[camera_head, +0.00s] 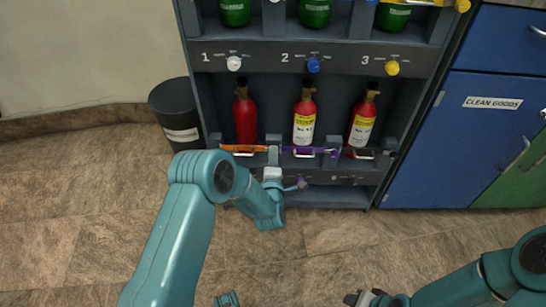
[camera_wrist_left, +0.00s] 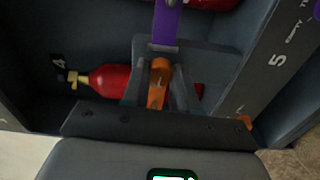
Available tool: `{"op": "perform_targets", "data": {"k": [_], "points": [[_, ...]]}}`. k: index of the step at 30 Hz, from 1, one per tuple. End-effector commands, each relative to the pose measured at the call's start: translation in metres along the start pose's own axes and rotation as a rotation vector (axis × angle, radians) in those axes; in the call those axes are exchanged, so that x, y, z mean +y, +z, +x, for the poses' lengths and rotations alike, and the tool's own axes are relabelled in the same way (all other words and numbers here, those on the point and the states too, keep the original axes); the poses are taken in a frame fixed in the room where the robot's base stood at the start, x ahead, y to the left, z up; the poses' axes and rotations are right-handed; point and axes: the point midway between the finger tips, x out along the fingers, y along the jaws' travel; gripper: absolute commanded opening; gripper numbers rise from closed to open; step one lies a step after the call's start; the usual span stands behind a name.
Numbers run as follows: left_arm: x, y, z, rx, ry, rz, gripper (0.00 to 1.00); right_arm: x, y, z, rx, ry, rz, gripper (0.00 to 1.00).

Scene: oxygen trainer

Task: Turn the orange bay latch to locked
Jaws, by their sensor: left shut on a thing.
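The orange bay latch (camera_head: 243,148) is a thin bar lying roughly level across the front of the lower left bay. Its orange part also shows in the left wrist view (camera_wrist_left: 158,84), between the grey fingers. My left gripper (camera_head: 272,160) is at the latch's right end and is shut on it; its fingers also show in the left wrist view (camera_wrist_left: 158,68). My left wrist partly hides the contact in the head view. My right gripper (camera_head: 365,298) is low at the right, away from the rack, and its jaws are too unclear to read.
A purple latch (camera_head: 308,151) adjoins the left gripper. Red bottles (camera_head: 245,118), (camera_head: 304,122) and (camera_head: 362,124) stand in the bays behind. A dark bin (camera_head: 176,110) is left of the rack, and blue cabinets (camera_head: 475,120) are right. Floor in front is clear.

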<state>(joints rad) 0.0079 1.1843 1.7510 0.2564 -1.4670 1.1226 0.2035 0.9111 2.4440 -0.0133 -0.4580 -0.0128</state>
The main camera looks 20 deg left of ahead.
Motion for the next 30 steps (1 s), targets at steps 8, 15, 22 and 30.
{"op": "perform_targets", "data": {"k": [8,15,22,30], "points": [[-0.0024,0.0011,-0.0015,-0.003,-0.006,-0.064,0.00,0.0000,0.0000,0.0000,0.000,0.000,0.000,0.43],[-0.0025,0.0012,-0.0016,-0.003,-0.006,-0.075,0.00,0.0000,0.0000,0.0001,0.000,0.000,0.000,0.43],[-0.0026,0.0013,-0.0017,-0.004,-0.006,-0.074,0.31,0.0000,0.0000,0.0001,0.000,0.000,0.000,0.43],[-0.0013,0.0007,-0.0008,-0.002,-0.003,-0.074,0.53,0.0000,0.0000,0.0000,0.000,0.000,0.000,0.43]]}}
